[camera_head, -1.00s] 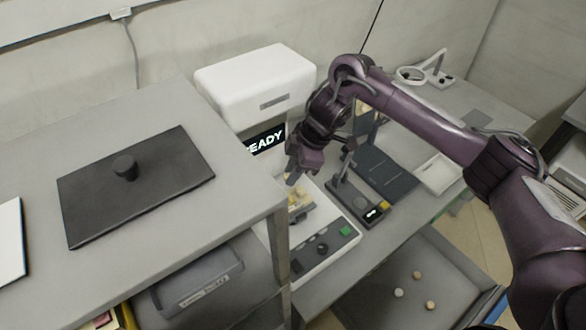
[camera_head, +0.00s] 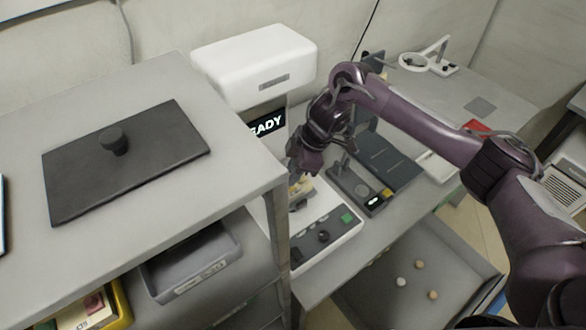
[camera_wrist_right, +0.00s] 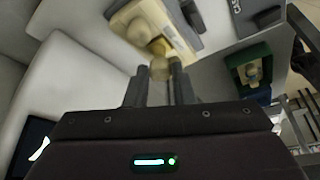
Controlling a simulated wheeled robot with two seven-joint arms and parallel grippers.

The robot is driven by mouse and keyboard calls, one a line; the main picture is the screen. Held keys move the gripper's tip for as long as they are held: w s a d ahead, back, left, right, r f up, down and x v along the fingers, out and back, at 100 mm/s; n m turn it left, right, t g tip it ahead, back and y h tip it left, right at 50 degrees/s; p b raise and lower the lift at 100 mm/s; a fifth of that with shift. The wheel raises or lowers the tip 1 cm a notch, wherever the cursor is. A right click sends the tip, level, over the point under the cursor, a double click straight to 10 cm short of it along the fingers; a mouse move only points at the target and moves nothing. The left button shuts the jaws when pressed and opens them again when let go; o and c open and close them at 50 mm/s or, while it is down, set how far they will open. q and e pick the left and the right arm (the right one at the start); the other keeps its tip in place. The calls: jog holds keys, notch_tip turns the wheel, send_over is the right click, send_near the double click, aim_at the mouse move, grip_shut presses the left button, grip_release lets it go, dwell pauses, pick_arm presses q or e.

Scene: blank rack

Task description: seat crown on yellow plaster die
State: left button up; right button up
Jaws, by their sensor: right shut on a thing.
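My right gripper (camera_head: 295,176) is low in front of the white machine, just above a cream-yellow plaster piece (camera_head: 304,186). In the right wrist view its two fingers (camera_wrist_right: 160,76) are closed around a small beige crown (camera_wrist_right: 159,69). Right beyond the crown is a cream block (camera_wrist_right: 182,47) with a yellow part (camera_wrist_right: 158,47), which looks like the yellow plaster die. The crown overlaps its near end in the picture; I cannot tell whether they touch. The gripper hides the crown in the head view. My left gripper is not in view.
The white machine (camera_head: 252,62) stands behind the gripper, with a button panel (camera_head: 326,234) in front. A dark stand (camera_head: 358,190) is to the right. A grey shelf (camera_head: 200,185) edges the left side. An open drawer (camera_head: 375,285) holds small round pieces.

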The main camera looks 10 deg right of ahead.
dwell(0.5)
jog(key=shift+p, duration=0.85)
dwell(1.0)
jog(key=shift+f+b, duration=0.7)
jog(key=shift+f, duration=0.5)
jog(key=o, duration=1)
jog(key=shift+o, duration=0.2)
jog(key=v, duration=0.7)
jog(key=shift+r, duration=0.4)
